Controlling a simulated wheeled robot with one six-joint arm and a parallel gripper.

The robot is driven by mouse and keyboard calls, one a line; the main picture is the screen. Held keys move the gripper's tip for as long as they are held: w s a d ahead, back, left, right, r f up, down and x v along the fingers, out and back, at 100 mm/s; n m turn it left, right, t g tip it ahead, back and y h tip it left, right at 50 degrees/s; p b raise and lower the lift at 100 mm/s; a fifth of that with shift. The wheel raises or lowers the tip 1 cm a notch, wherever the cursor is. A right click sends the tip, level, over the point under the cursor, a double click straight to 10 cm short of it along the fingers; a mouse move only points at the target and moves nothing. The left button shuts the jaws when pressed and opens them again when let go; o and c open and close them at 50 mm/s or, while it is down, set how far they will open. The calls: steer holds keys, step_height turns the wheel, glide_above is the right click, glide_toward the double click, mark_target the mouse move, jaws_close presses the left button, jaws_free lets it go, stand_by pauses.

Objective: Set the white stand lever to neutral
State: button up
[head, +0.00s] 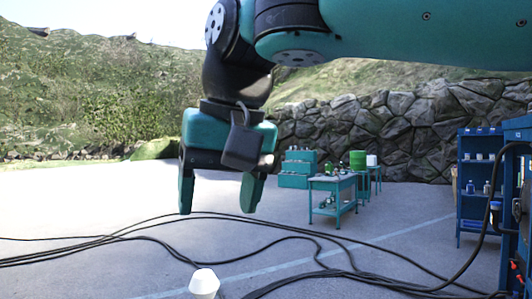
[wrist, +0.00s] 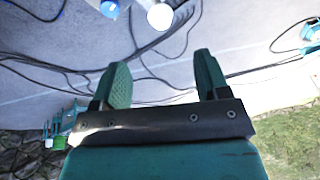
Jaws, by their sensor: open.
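A white rounded top (head: 204,283) shows at the bottom edge of the head view; its lower part is cut off. I cannot tell whether it belongs to the white stand, and no lever can be made out on it. My gripper (head: 217,200) hangs above it with its teal fingers pointing down, apart and empty. In the wrist view the two fingers (wrist: 163,78) are spread with nothing between them. A white round thing (wrist: 160,16) shows past the fingertips at the top edge of that view, partly cut off.
Black cables (head: 150,232) lie across the grey paved ground. A teal workbench (head: 333,190) and a blue shelf (head: 479,180) stand to the right, before a stone wall (head: 420,115). Open pavement (head: 80,190) lies to the left.

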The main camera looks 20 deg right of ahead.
steer(key=p+v, duration=0.1)
steer(key=v, duration=0.1)
steer(key=shift+s+d+r+p, duration=0.1)
steer(key=shift+d+r+p, duration=0.05)
steer(key=shift+r+p, duration=0.2)
steer(key=s+d+f+n+b, duration=0.1)
steer(key=d+f+b, duration=0.15)
steer(key=f, duration=0.55)
steer(key=s+d+f+n+b, duration=0.1)
steer(key=d+f, duration=0.2)
steer(key=f, duration=0.6)
steer(key=s+f+n+g+y+b, duration=0.2)
steer(key=s+f, duration=0.6)
steer(key=f, duration=0.4)
steer(key=shift+s+d, duration=0.15)
steer(key=shift+d, duration=0.25)
